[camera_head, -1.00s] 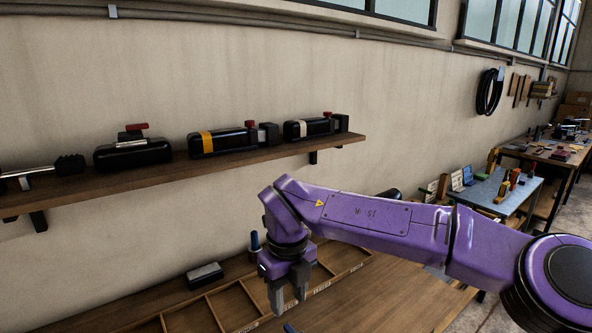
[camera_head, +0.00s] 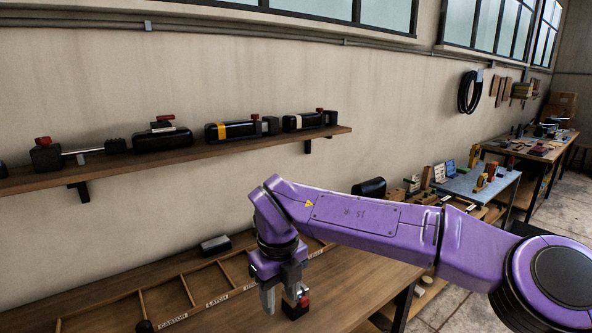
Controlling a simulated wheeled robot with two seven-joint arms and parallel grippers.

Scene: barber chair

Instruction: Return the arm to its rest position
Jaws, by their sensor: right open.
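My right arm (camera_head: 355,220) is purple and comes in from the right edge, stretched left above the workbench. Its gripper (camera_head: 279,294) points down over the wooden bench top, open, with nothing seen between the fingers. My left gripper is not in view.
A wooden tray with labelled compartments (camera_head: 140,298) lies left of the gripper on the bench (camera_head: 345,292). A wall shelf (camera_head: 230,152) above holds several black tools. A black rounded item (camera_head: 369,187) stands behind the arm. Other worktables (camera_head: 545,160) stand farther right.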

